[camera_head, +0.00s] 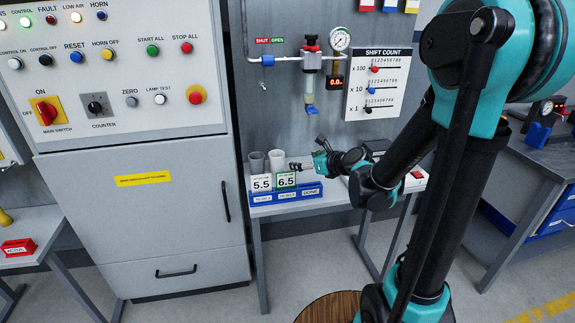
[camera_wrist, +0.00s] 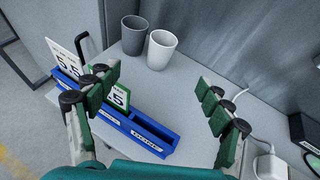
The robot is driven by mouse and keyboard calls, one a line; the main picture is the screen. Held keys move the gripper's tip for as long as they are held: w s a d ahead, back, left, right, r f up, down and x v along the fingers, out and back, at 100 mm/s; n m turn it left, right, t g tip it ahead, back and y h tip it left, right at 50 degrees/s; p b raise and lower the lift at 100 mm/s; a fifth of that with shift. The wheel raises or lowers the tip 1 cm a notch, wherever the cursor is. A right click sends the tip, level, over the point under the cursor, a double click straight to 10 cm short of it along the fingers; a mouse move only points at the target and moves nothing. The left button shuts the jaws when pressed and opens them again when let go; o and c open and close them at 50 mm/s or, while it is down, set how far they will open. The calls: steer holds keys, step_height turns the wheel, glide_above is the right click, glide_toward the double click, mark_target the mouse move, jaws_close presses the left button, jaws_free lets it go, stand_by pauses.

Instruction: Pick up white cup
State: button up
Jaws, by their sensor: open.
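The white cup (camera_head: 277,160) stands upright on a small grey table, close to a darker grey cup (camera_head: 257,163) on its left. In the wrist view the white cup (camera_wrist: 161,50) is ahead of my gripper (camera_wrist: 158,84), roughly between the lines of its two fingers, with the grey cup (camera_wrist: 133,36) behind it to the left. My gripper is open and empty, its fingers wide apart. In the head view my gripper (camera_head: 304,166) is just right of the white cup. No finger touches the cup in the wrist view.
A blue tray (camera_wrist: 160,142) with labelled cards marked 5.5 and 6.5 lies in front of the cups, below my fingers. A white plug and cable (camera_wrist: 270,165) lie at the right. A panel wall stands behind the table (camera_head: 330,203), and a control cabinet (camera_head: 140,215) stands left.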

glide_toward(273, 154)
steer(key=shift+m, duration=0.3)
steer(key=shift+x, duration=2.35)
steer(key=shift+s+f, duration=0.1)
steer(key=c, duration=1)
steer(key=shift+c, duration=0.2)
